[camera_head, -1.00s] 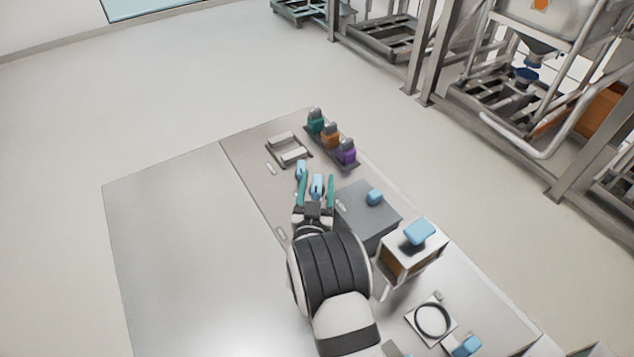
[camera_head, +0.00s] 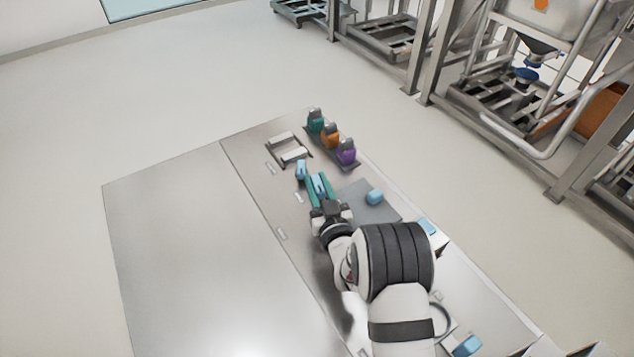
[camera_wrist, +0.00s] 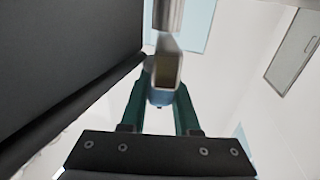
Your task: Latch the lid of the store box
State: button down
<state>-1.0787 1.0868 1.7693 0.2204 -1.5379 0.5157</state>
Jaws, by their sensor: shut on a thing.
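The grey box (camera_head: 362,190) stands right of my gripper in the head view, its flat lid shut down and carrying a light blue knob (camera_head: 375,197). A light blue latch handle (camera_head: 318,182) is at the box's left side. My gripper (camera_head: 317,183) has its teal fingers closed around this handle. In the wrist view, my gripper (camera_wrist: 162,95) holds the blue handle (camera_wrist: 160,97) between its fingers, with a metal piece beyond it. The dark box wall (camera_wrist: 60,60) fills the left of that view. Whether the latch is engaged I cannot tell.
Another light blue piece (camera_head: 301,169) stands just beyond my fingers. A rack with green, orange and purple (camera_head: 346,152) bottles and a small metal frame (camera_head: 289,150) lie further back. A white box (camera_head: 441,242) is partly behind my arm. The left bench (camera_head: 190,250) is clear.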

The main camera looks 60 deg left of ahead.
jog(key=shift+g, duration=0.3)
jog(key=c, duration=0.6)
grip_release()
jog(key=shift+c, duration=0.2)
jog(key=v, duration=1.5)
jog(key=shift+d, duration=0.4)
jog(key=shift+s, duration=0.1)
